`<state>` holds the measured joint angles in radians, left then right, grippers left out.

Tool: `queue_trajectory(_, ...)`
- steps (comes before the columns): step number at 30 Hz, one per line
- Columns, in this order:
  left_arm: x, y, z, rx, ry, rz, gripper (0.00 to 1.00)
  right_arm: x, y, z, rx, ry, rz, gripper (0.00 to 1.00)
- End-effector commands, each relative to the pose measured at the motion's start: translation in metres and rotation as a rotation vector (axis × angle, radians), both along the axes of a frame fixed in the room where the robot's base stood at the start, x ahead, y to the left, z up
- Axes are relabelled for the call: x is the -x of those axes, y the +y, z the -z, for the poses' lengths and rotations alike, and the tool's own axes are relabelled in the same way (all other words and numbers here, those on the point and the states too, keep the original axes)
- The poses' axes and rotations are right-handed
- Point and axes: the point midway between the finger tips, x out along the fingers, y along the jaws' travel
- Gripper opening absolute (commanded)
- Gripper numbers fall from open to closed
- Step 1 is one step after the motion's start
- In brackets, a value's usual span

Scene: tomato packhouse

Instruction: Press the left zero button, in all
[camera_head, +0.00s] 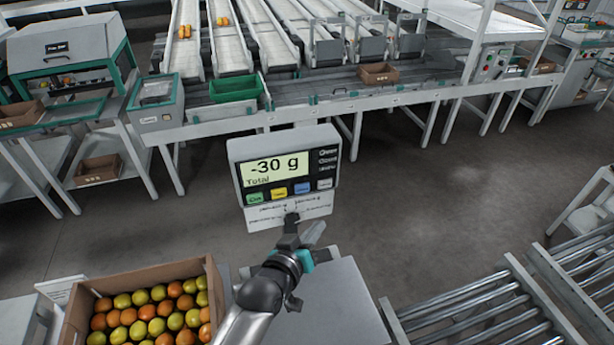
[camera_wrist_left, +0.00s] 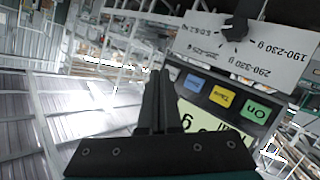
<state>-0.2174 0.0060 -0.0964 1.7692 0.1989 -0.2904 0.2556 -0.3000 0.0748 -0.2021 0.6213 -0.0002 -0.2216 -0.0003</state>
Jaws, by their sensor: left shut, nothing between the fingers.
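The scale's display head (camera_head: 284,147) reads "-30 g" with "Total" below. Under its screen is a row of buttons: a green button (camera_head: 254,198), a yellow button (camera_head: 279,193), a blue button (camera_head: 302,188) and a grey button (camera_head: 324,184). In the left wrist view, upside down, the green button (camera_wrist_left: 256,110) reads "On"; the blue button (camera_wrist_left: 193,82) is too small to read surely. My left gripper (camera_head: 291,219) is shut and empty, just below the button row. Its fingers (camera_wrist_left: 160,78) show beside the panel; contact cannot be told. My right gripper is out of view.
A cardboard box (camera_head: 215,285) of tomatoes stands at lower left, next to a pale surface (camera_head: 340,300) under my left arm. Roller conveyors (camera_head: 470,305) lie at lower right. Sorting lanes (camera_head: 285,40) stand behind. The floor right of the display is clear.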

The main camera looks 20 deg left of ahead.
Motion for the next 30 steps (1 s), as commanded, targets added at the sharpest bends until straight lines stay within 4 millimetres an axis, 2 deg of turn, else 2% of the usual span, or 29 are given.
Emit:
queue_trajectory(3,-0.001,0.000,-0.002,0.004,-0.004,-0.001,0.00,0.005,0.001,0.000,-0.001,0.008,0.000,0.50)
queue_trajectory(14,-0.006,0.003,0.000,0.002,-0.005,-0.001,0.00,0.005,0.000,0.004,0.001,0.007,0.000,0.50)
queue_trajectory(27,-0.053,0.036,0.002,-0.002,-0.005,-0.001,0.00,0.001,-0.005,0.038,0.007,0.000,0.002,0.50)
queue_trajectory(30,-0.062,0.042,0.000,0.000,-0.005,0.000,0.00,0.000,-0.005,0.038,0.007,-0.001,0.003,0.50)
